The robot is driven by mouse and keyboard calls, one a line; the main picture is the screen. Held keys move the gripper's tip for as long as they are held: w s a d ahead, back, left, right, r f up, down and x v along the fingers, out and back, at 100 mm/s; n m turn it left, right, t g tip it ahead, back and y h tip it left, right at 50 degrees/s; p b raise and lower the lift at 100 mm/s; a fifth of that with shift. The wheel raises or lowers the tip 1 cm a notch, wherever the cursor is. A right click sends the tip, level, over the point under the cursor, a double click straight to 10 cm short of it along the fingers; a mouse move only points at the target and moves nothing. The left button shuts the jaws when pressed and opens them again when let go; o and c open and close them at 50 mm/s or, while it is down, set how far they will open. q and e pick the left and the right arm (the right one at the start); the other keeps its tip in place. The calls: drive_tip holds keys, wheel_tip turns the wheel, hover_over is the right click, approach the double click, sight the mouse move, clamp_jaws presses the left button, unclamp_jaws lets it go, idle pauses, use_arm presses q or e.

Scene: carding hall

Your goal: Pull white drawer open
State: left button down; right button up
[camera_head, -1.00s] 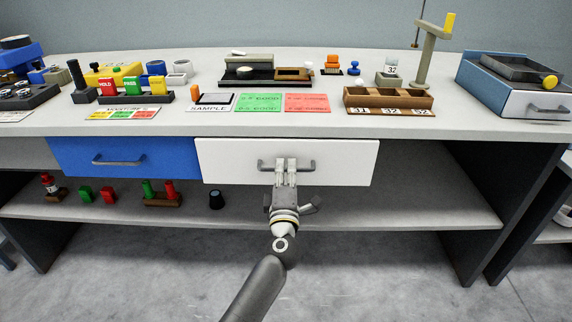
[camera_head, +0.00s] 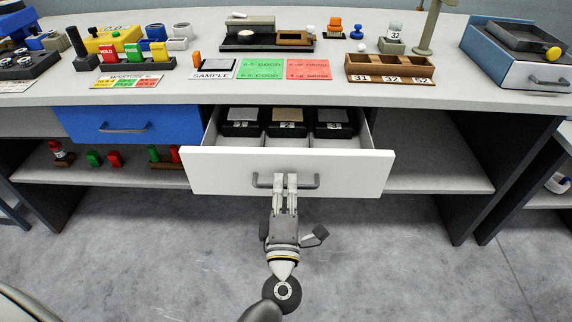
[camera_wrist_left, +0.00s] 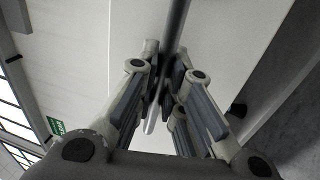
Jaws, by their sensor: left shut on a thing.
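The white drawer (camera_head: 225,173) stands pulled out from under the bench top. Inside it several dark boxes with pale tops (camera_head: 288,117) sit in a row at the back, and light dividers show in front of them. My left gripper (camera_head: 286,182) is shut on the drawer's grey bar handle (camera_head: 312,181), near its middle. In the left wrist view the handle bar (camera_wrist_left: 176,28) runs between the fingers (camera_wrist_left: 165,85), with the white drawer front (camera_wrist_left: 95,50) behind. My right gripper is not in view.
A shut blue drawer (camera_head: 80,125) is left of the white one. The bench top (camera_head: 200,98) holds sample cards, a wooden tray (camera_head: 390,75) and a blue-sided box (camera_head: 510,65). A lower shelf (camera_head: 430,178) runs beneath. The grey floor in front is clear.

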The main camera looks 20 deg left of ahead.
use_arm(q)
drive_tip(key=shift+r+v, duration=0.15)
drive_tip(key=shift+v, duration=0.7)
drive_tip(key=shift+r+v, duration=0.15)
drive_tip(key=shift+v, duration=0.65)
drive_tip(key=shift+r+v, duration=0.2)
drive_tip(key=shift+v, duration=0.65)
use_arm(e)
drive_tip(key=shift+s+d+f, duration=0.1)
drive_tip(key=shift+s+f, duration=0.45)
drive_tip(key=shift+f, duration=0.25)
use_arm(q)
drive_tip(key=c, duration=1.5)
unclamp_jaws()
drive_tip(key=v, duration=1.2)
drive_tip(key=shift+s+f, duration=0.1)
